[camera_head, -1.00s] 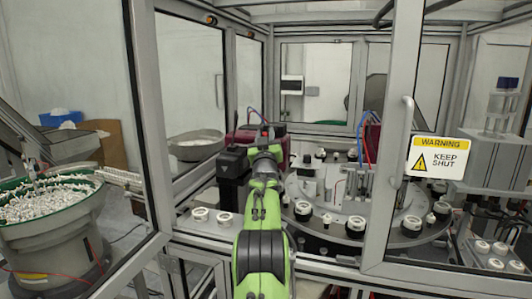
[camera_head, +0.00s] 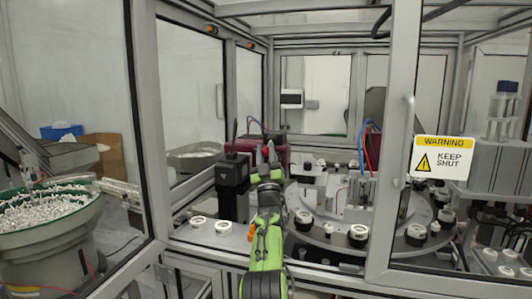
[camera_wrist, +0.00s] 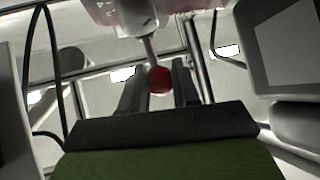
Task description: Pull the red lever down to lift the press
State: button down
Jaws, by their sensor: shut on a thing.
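The red lever's round knob (camera_wrist: 159,80) sits between my two dark fingers in the wrist view. Its metal rod (camera_wrist: 149,47) runs up from the knob to a pale housing at the top. My gripper (camera_wrist: 158,88) is shut on the knob. In the head view my gripper (camera_head: 269,160) is in front of the dark red press body (camera_head: 255,146), at the end of my green arm. The knob is hidden by the gripper there, and the press's lower part is largely covered.
A black box (camera_head: 232,170) stands close to the left of my gripper. A round indexing table (camera_head: 330,240) with several white-and-black caps lies to the right. The door frame (camera_head: 402,100) with a warning sign (camera_head: 442,158) stands at the right.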

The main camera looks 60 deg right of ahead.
jog(key=c, duration=0.8)
grip_release()
jog(key=shift+d, duration=0.1)
jog(key=shift+c, duration=0.2)
jog(key=shift+f, duration=0.1)
jog(key=shift+s+a+f+b, duration=0.1)
jog(key=shift+a+f+b, duration=0.2)
jog(key=shift+b, duration=0.35)
jog(key=s+a+b, duration=0.6)
jog(key=a, duration=0.4)
jog(key=shift+s+a, duration=0.2)
jog(key=shift+s, duration=0.1)
